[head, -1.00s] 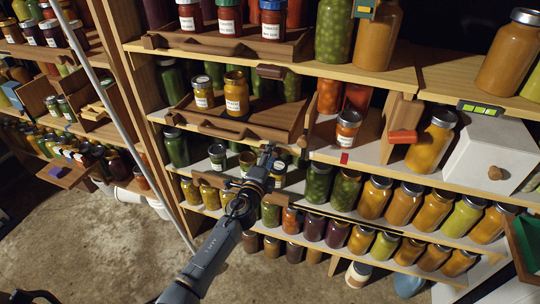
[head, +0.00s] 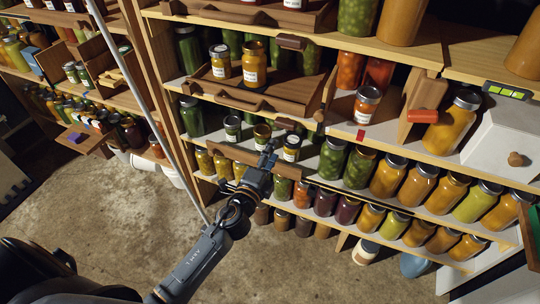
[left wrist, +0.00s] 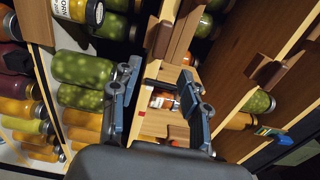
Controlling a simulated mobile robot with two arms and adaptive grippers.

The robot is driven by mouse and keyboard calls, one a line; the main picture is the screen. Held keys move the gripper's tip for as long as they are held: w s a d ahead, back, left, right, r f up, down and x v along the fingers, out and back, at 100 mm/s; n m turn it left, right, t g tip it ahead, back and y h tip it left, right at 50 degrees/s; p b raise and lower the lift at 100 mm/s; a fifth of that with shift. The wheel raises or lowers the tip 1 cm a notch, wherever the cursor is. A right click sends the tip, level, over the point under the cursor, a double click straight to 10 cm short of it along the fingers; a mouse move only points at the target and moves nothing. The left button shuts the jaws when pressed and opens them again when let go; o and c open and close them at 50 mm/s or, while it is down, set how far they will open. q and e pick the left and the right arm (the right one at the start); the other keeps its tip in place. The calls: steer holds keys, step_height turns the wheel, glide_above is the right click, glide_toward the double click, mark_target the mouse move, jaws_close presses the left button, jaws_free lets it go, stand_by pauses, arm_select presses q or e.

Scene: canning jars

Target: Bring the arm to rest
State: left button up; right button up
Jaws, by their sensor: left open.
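My left arm comes in from the lower left in the head view. Its gripper (head: 268,155) is in front of the lower shelves, near a row of small jars, with nothing held. In the left wrist view the two fingers (left wrist: 160,78) are spread apart, with an empty gap between them. Through the gap shows a small orange jar with a white label (left wrist: 163,101), farther off on the shelf. My right gripper is not in view.
A wooden tray (head: 290,88) with two labelled jars sits on the shelf above. Jars of green (head: 331,158) and orange (head: 388,176) food line the shelf to the right. A grey pole (head: 150,110) stands left of the arm. The concrete floor (head: 100,195) is open.

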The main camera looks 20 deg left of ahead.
arm_select(q)
steer(key=shift+s, duration=0.45)
steer(key=s+a+f+n+g, duration=0.1)
steer(key=s+f+n+g, duration=0.3)
steer(key=f, duration=0.7)
steer(key=s+a+f+n+g, duration=0.1)
steer(key=s+f+g, duration=0.1)
steer(key=s+f, duration=0.65)
steer(key=s+a+f+n+g, duration=0.1)
steer(key=s+f+n+g, duration=0.15)
steer(key=f, duration=1.15)
steer(key=s+f+n+g, duration=0.2)
steer(key=s+f, duration=0.3)
steer(key=s, duration=0.6)
steer(key=s+f+n+g, duration=0.3)
steer(key=s+f, duration=0.3)
steer(key=s, duration=0.5)
steer(key=s+f+n+g, duration=0.3)
steer(key=s+f, duration=0.2)
steer(key=s, duration=0.6)
steer(key=shift+a+f+n+y+p, duration=0.3)
steer(key=shift+a+f+n+p, duration=0.05)
steer(key=shift+a+f, duration=0.05)
steer(key=shift+g, duration=0.25)
steer(key=shift+c, duration=0.2)
